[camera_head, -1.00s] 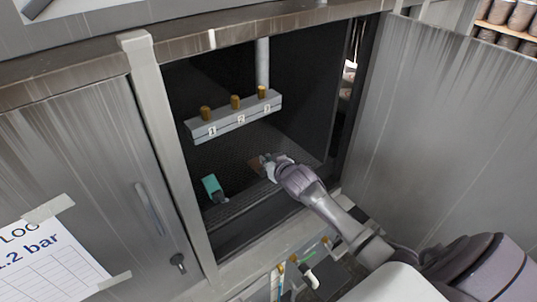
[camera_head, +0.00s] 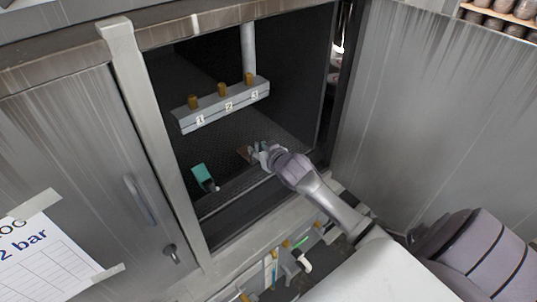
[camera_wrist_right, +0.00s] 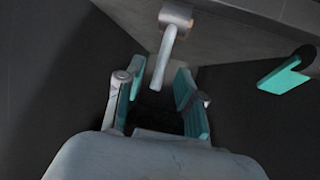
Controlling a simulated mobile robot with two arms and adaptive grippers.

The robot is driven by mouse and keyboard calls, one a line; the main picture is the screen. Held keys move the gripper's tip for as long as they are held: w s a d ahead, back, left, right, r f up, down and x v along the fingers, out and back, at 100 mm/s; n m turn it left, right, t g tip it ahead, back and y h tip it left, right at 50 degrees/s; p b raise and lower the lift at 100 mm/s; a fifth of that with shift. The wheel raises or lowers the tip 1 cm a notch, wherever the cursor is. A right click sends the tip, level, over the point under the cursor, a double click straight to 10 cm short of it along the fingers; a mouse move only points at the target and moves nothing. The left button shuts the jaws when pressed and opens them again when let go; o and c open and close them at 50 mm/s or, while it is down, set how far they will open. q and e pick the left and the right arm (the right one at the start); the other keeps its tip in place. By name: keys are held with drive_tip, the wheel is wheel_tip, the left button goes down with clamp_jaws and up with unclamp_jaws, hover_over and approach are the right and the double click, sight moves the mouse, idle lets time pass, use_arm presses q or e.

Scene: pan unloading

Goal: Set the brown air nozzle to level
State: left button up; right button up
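A small brown piece (camera_head: 243,153), apparently the brown air nozzle, shows inside the open cabinet. It lies just left of my right gripper (camera_head: 259,154), which partly hides it, so I cannot tell its tilt. In the right wrist view the two teal-padded fingers of my right gripper (camera_wrist_right: 158,100) stand apart. The tip of a pale bent lever (camera_wrist_right: 165,55) reaches between them from a round stub, with gaps to both pads. I cannot tell whether this lever belongs to the brown piece. My left gripper is not in view.
A teal piece (camera_head: 203,174) with a dark end sits left of the brown one. A grey bar (camera_head: 222,110) numbered 1 to 3 with brass stubs hangs above. The cabinet's right door (camera_head: 430,120) stands open beside my arm. Small valves (camera_head: 300,258) line the front below.

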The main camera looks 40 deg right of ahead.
drive_tip(key=v, duration=0.9)
drive_tip(key=shift+s+r, duration=0.15)
drive_tip(key=shift+s, duration=0.1)
